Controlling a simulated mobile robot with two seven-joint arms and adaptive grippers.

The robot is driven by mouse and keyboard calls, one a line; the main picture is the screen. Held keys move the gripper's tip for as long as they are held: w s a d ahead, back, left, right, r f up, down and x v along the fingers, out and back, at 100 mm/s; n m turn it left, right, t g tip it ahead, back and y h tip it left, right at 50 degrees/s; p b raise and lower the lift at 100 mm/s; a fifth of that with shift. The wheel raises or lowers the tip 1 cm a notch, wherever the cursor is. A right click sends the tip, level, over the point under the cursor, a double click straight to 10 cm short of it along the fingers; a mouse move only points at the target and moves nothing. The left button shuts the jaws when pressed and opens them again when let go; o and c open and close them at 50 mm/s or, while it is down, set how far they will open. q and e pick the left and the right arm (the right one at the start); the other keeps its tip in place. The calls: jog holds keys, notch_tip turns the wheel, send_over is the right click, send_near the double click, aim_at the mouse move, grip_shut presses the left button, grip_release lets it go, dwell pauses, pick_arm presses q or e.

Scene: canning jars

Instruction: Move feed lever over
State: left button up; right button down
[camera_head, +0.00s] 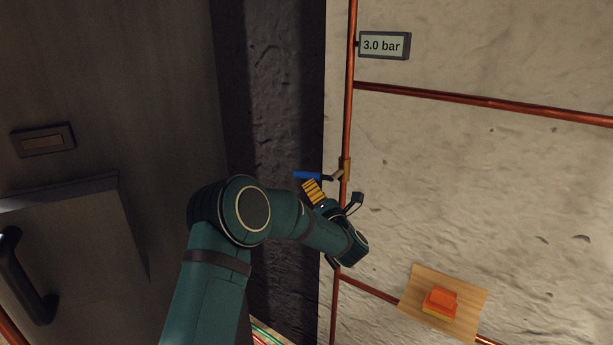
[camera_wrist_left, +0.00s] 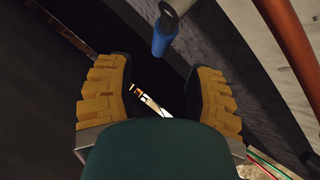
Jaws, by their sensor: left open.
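The feed lever has a blue handle (camera_head: 307,175) pointing left from a brass valve (camera_head: 345,170) on the vertical copper pipe. The handle also shows in the wrist view (camera_wrist_left: 164,36), at the top, hanging from a grey metal arm. My left gripper (camera_head: 331,194) is just below the lever in the head view. In the wrist view its two yellow-padded fingers stand wide apart with nothing between them, and the handle is beyond the tips, roughly midway across the gap. No contact with the lever is visible. My right gripper is not in view.
A pressure display (camera_head: 384,45) on the wall reads 3.0 bar. Copper pipes (camera_head: 480,102) run along the pale wall. An orange block (camera_head: 440,302) sits on a wooden board (camera_head: 415,283) at lower right. A dark panel with a black handle (camera_head: 25,275) is at left.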

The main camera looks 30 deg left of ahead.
aim_at(306, 175)
pick_arm(q)
jog(key=x, duration=0.8)
jog(key=shift+f, duration=0.1)
jog(key=shift+d, duration=0.1)
grip_shut()
